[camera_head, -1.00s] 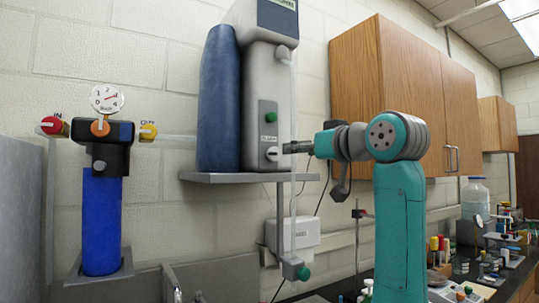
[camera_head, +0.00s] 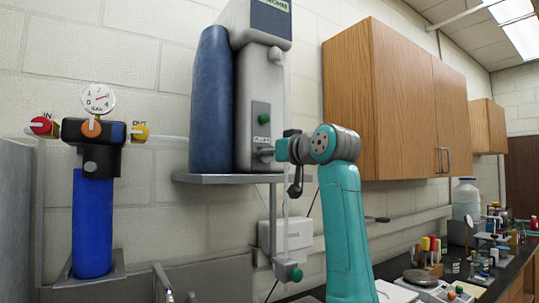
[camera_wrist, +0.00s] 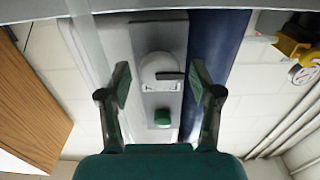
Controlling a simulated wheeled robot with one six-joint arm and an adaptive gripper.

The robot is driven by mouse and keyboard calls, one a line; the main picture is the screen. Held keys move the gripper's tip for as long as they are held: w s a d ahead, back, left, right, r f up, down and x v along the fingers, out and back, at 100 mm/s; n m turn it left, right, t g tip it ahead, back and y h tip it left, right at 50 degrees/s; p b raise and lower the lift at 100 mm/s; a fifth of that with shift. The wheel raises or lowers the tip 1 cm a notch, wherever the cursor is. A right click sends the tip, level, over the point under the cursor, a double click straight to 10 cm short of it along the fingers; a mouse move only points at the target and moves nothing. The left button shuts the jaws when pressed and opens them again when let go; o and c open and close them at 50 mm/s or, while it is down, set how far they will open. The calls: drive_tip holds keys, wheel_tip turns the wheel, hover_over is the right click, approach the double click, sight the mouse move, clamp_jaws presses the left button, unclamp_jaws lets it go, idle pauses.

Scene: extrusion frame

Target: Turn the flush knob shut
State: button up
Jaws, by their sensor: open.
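The flush knob (camera_wrist: 161,68) is a round pale knob with a dark bar across it, on the front of the grey water unit (camera_head: 262,85). A label sits beside it. In the wrist view, my gripper (camera_wrist: 160,76) is open, with one finger on each side of the knob. I cannot tell whether either finger touches it. In the head view my gripper (camera_head: 266,152) is at the unit's lower front and largely hides the knob.
A green button (camera_head: 264,118) sits above the knob. A blue cylinder (camera_head: 212,100) stands left beside the unit on a shelf (camera_head: 225,179). Wooden cabinets (camera_head: 395,100) hang to the right. A blue filter with a gauge (camera_head: 98,99) is at the left.

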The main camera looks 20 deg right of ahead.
drive_tip(key=c, duration=1.1)
drive_tip(key=shift+m, duration=0.4)
drive_tip(key=shift+d+f+m, duration=0.1)
drive_tip(key=shift+f+m, duration=0.05)
drive_tip(key=shift+m, duration=4.15)
drive_tip(key=shift+d+f+m, duration=0.1)
drive_tip(key=shift+m, duration=4.2)
